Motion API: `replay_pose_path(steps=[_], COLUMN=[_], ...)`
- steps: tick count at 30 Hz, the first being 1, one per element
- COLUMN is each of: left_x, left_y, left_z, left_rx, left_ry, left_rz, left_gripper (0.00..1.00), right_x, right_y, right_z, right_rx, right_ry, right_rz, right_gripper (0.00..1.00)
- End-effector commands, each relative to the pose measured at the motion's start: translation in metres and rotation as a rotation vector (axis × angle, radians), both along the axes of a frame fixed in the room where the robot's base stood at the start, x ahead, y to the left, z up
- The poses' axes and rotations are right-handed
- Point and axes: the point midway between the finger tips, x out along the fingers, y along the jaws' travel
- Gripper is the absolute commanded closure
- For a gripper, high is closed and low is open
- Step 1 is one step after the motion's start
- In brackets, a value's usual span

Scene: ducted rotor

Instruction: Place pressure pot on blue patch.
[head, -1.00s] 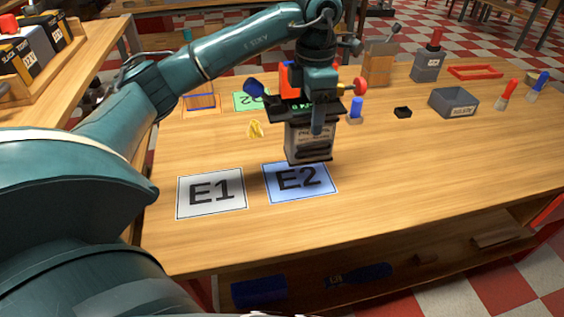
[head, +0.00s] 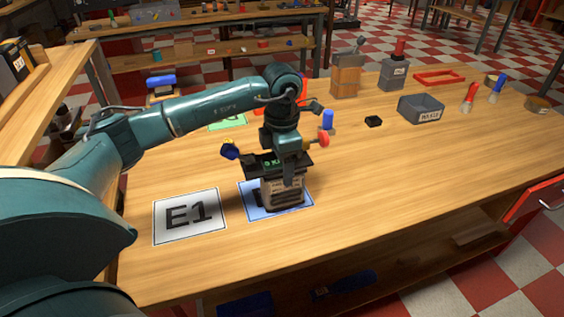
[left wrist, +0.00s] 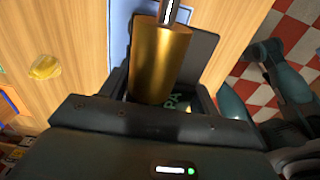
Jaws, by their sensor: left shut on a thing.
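The pressure pot (head: 284,194), a grey boxy body with a printed label, is held upright by my left gripper (head: 286,172). A blue knob and a red knob stick out at its sides. It is over the blue patch (head: 249,194) marked E2 and hides most of the lettering. I cannot tell whether its base touches the patch. In the left wrist view, a brass cylinder (left wrist: 160,62) with a thin rod stands between the dark jaws. My right gripper is not in view.
A white E1 patch (head: 188,216) lies just left of the blue patch. A green patch (head: 229,122) lies farther back. The front right tabletop is clear.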

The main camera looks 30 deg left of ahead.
Motion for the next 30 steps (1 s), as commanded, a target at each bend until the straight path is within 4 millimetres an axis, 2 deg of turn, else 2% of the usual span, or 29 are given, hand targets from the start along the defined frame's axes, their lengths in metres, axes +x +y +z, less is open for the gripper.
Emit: replay_pose_path(steps=[3, 4, 11, 18, 22, 26, 30], left_x=[0.001, 0.000, 0.000, 0.000, 0.001, 0.001, 0.001], left_y=[0.000, 0.000, 0.000, 0.000, 0.000, 0.000, 0.000], left_z=[-0.003, -0.003, -0.003, -0.002, 0.007, 0.029, 0.061], left_rx=[-0.001, 0.000, 0.000, 0.000, 0.000, 0.000, 0.000], left_ry=[-0.002, 0.000, 0.000, 0.000, -0.003, -0.004, -0.005], left_rz=[0.000, 0.000, 0.000, 0.000, 0.000, 0.001, 0.001], left_gripper=[0.75, 0.36, 0.17, 0.17, 0.17, 0.17, 0.17], right_x=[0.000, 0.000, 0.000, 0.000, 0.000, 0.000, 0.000], right_y=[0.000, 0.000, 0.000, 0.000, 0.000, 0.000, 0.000], right_z=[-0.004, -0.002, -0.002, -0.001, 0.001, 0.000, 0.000], right_rx=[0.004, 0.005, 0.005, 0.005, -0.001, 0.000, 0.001], right_ry=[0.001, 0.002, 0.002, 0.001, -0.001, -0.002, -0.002], right_rz=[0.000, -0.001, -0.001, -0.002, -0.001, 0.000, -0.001], right_gripper=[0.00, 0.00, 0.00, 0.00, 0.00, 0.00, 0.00])
